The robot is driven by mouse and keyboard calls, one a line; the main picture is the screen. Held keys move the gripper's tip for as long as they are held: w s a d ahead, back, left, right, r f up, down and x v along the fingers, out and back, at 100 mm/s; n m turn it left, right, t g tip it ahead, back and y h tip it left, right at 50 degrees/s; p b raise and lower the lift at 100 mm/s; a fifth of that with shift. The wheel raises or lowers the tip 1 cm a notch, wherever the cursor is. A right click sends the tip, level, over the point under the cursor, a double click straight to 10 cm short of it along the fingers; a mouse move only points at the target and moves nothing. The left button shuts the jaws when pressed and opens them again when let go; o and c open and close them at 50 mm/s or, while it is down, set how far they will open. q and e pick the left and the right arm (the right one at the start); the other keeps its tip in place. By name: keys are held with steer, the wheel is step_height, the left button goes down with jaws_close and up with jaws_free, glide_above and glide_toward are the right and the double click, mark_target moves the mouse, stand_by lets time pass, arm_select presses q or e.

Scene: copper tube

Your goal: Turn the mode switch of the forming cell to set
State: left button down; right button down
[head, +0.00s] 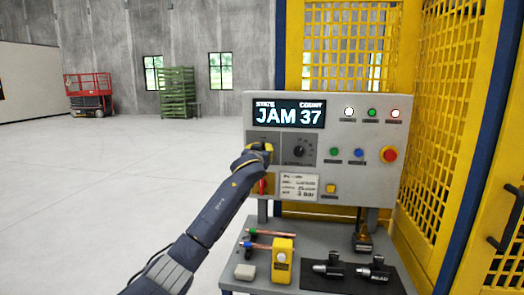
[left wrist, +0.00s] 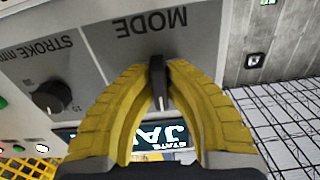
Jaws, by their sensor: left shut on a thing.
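The forming cell's grey control panel (head: 372,135) stands upright in the head view, with a display (head: 290,113) reading JAM 37. My left gripper (head: 259,149) is at the panel's left side, below the display, and hides the mode switch there. In the left wrist view, which is upside down, the black mode switch (left wrist: 157,82) sits beside the word MODE. The yellow fingers of my left gripper (left wrist: 160,70) are shut on it, one each side. A pale mark on the switch points toward the display. Its position labels are hidden. My right gripper is not in view.
A stroke knob (head: 299,151) is just right of my left gripper. Buttons and a red emergency stop (head: 389,154) lie further right. A red handle (head: 262,186) hangs below the gripper. A bench (head: 235,267) holds tubes and black tools. Yellow mesh guards (head: 441,120) stand right.

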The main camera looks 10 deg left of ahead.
arm_select(q)
steer(key=m, duration=1)
steer(key=shift+m, duration=0.7)
steer(key=c, duration=1.4)
jaws_free()
steer(key=s, duration=1.2)
steer(key=shift+d, duration=0.3)
